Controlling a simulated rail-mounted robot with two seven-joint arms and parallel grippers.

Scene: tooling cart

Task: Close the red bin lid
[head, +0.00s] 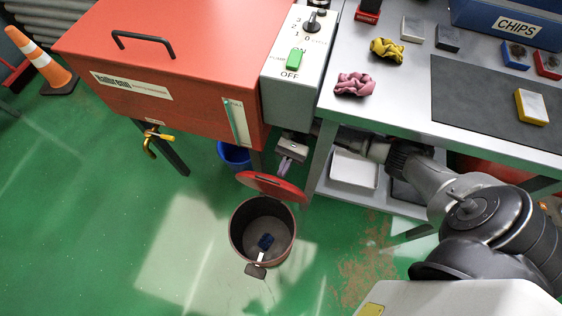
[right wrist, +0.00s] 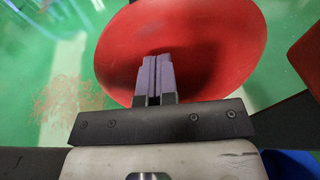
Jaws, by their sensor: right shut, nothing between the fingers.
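The red bin (head: 235,231) stands on the green floor in the head view, its round mouth open. A dark blue item (head: 265,241) lies inside, and a pedal (head: 255,270) sticks out at its front. The red lid (head: 274,187) is raised, tilted up at the bin's back edge. My right gripper (head: 287,165) is shut and empty, just behind and above the lid. In the right wrist view the shut fingers (right wrist: 154,78) lie in front of the lid's red disc (right wrist: 215,50); I cannot tell whether they touch it. My left gripper is not in view.
A red cabinet (head: 190,60) with a grey switch box (head: 297,70) stands behind the bin. A blue bucket (head: 233,155) sits under it. The workbench (head: 395,70) is at the right, above a lower shelf. Floor left of the bin is clear.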

